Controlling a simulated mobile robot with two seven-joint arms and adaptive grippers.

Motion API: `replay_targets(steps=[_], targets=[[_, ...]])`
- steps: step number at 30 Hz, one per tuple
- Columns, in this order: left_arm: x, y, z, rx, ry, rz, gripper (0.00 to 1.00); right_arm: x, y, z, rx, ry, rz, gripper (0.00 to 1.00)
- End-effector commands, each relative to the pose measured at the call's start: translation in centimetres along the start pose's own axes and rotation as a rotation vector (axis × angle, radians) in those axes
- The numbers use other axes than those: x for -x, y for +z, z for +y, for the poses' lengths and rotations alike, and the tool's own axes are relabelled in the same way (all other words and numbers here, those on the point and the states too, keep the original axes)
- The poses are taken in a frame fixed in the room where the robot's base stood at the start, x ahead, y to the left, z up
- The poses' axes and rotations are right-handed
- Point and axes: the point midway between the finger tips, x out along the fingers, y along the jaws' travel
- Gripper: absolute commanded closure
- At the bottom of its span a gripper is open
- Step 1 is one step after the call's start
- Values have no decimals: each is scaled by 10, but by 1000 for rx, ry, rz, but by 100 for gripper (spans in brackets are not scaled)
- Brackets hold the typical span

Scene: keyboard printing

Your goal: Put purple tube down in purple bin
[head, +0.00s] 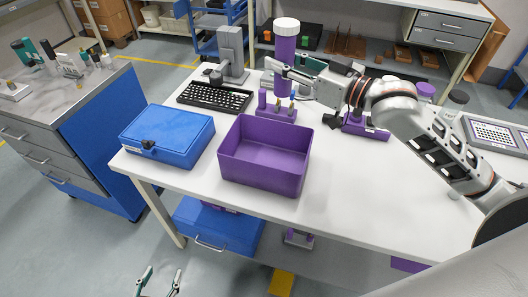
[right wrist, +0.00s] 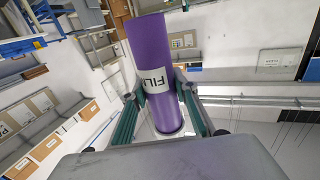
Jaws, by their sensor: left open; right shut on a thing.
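The purple tube (head: 285,54) has a white cap and stands upright in the air above the back of the table. My right gripper (head: 280,72) is shut on it, around its middle. In the right wrist view the purple tube (right wrist: 155,65) sits between the two fingers, with a white label partly showing. The purple bin (head: 262,185) is an open box on the table, nearer the front edge than the tube, and looks empty. My left gripper (head: 158,282) is open and empty, low at the bottom edge of the head view, below the table.
A blue box (head: 166,135) stands left of the bin. A black keyboard (head: 214,97), a grey stand (head: 232,52) and a purple holder (head: 277,113) are behind it. A purple device (head: 365,125) stands under my right arm. The white tabletop (head: 350,195) right of the bin is clear.

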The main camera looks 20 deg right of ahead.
Motion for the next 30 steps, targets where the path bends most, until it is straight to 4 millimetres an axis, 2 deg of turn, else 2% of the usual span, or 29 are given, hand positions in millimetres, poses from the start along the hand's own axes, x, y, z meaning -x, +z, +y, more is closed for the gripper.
replay_targets(steps=[15,19,26,30], targets=[[-11,24,6,5,5,-11,51,0,122,0,-4,1,-5,93],[-12,28,7,5,5,-13,51,0,142,0,-3,1,-2,93],[-15,30,7,5,4,-12,51,0,159,0,-3,0,-1,93],[-17,34,7,5,4,-12,51,0,182,0,-3,0,-4,93]])
